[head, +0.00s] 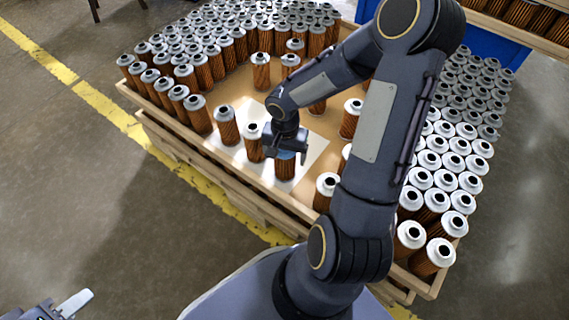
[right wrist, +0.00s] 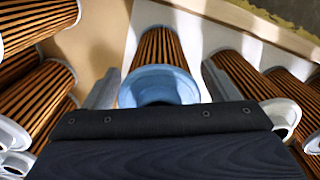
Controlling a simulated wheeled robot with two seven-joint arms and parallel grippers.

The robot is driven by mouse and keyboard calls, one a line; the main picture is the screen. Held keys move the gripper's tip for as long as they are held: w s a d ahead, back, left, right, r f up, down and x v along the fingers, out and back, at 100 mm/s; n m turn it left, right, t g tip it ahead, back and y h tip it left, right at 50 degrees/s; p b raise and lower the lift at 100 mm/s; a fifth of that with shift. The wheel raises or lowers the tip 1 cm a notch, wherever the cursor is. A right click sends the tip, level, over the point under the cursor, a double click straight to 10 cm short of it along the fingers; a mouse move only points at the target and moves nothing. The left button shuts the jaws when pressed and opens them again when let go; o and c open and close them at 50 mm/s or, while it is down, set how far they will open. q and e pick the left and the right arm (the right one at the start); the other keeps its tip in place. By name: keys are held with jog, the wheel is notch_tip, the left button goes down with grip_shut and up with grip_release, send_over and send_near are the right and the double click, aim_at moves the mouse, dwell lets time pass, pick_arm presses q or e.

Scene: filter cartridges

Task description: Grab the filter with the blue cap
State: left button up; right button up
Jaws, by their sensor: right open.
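The filter with the blue cap (head: 285,170) stands upright on a white sheet in the tray, with brown pleated sides. My right gripper (head: 286,148) is directly over it and hides most of the cap. In the right wrist view the blue cap (right wrist: 157,84) lies between the two open fingers (right wrist: 160,88), with a gap on each side. My left gripper (head: 74,303) shows only in part at the bottom left, far from the tray; its opening is unclear.
Filters with white caps (head: 253,140) and (head: 227,125) stand just left of the blue-capped one. The wooden tray (head: 226,170) holds dense rows of grey-capped filters at the back left and white-capped ones at right. Bare tray floor surrounds the white sheet (head: 312,150).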

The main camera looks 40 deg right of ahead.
jog(key=shift+f, duration=0.35)
jog(key=shift+c, duration=0.4)
jog(key=shift+r, duration=0.1)
jog(key=c, duration=1)
jog(key=shift+o, duration=0.2)
